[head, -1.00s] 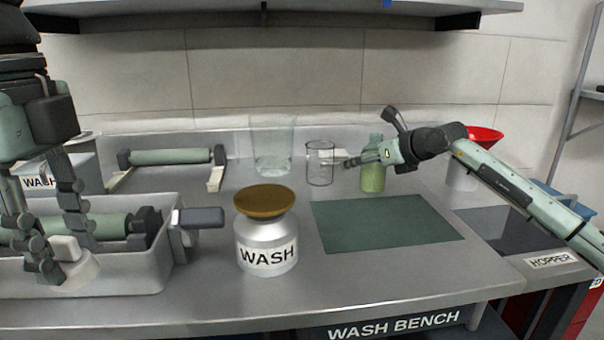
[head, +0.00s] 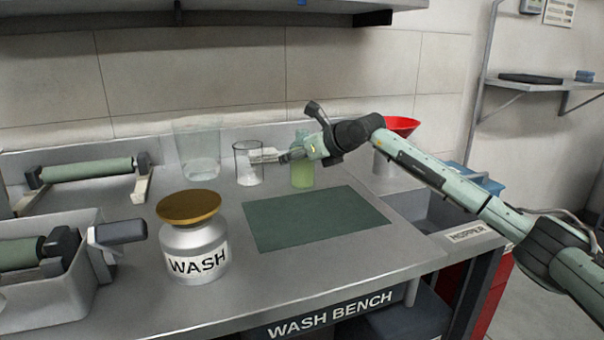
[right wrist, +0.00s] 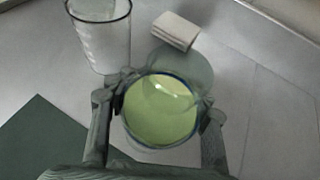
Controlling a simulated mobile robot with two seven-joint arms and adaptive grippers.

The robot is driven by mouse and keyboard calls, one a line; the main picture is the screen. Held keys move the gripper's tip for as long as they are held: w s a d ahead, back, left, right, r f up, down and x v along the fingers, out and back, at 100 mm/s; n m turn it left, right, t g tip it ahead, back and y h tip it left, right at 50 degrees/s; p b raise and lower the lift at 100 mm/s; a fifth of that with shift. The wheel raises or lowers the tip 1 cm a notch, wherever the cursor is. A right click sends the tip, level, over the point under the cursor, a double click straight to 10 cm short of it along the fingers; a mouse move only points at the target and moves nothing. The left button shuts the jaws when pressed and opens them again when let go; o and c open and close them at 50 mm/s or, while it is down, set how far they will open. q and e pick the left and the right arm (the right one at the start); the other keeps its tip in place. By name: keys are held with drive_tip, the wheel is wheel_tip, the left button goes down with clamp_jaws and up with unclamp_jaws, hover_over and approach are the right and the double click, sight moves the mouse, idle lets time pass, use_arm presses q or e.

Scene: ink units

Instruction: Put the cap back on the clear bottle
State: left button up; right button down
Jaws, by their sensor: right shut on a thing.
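The clear bottle (head: 303,175), with pale green contents, stands upright on the bench behind the dark green mat. My right gripper (head: 287,157) comes in from the right at its upper part. In the right wrist view my gripper's fingers (right wrist: 160,108) lie on both sides of the bottle (right wrist: 158,115) and are shut on it. The round green contents show between them, with a translucent part above. The gripper hides some of the bottle in the head view. I cannot make out a cap in either view. My left gripper is out of view.
A clear beaker (head: 249,165) and a small white block (right wrist: 176,30) are close beyond the fingers. A larger glass (head: 200,155) stands further left. The green mat (head: 315,220) is bare. A WASH jar (head: 195,255) stands at front left, a red funnel (head: 398,125) at right.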

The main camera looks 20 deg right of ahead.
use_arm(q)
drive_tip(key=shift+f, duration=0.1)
use_arm(e)
drive_tip(key=shift+r, duration=0.5)
use_arm(q)
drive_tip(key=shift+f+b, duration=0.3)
drive_tip(key=shift+b, duration=0.1)
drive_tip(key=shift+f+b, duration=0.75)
use_arm(e)
drive_tip(key=s+a+r, duration=0.6)
drive_tip(key=a+r, duration=0.4)
drive_tip(key=shift+r, duration=0.1)
drive_tip(key=c, duration=1.4)
unclamp_jaws()
clamp_jaws()
drive_tip(key=shift+s, duration=0.1)
